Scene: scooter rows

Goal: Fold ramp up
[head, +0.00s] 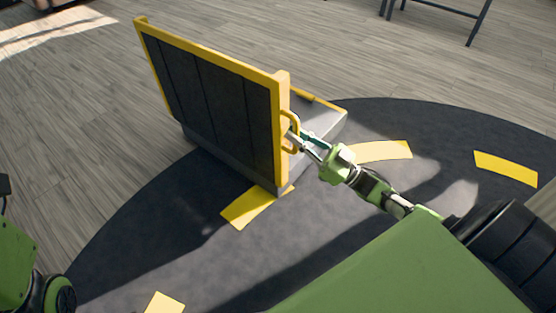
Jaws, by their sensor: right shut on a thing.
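The ramp (215,95) is a dark ribbed panel with a yellow frame. It stands steeply raised, leaning slightly, on a low grey base (323,123). A yellow loop handle (291,118) sticks out from its right edge. My right gripper (294,137) is shut on the handle, with its green and white arm reaching in from the lower right. The fingertips are small and partly hidden against the handle. Part of my left arm shows at the lower left edge, but its gripper is not in view.
The ramp stands at the far edge of a dark round mat (330,235) with yellow dashes (505,167). Wooden floor (400,60) lies clear behind it. Dark metal legs (477,22) of furniture stand at the top right.

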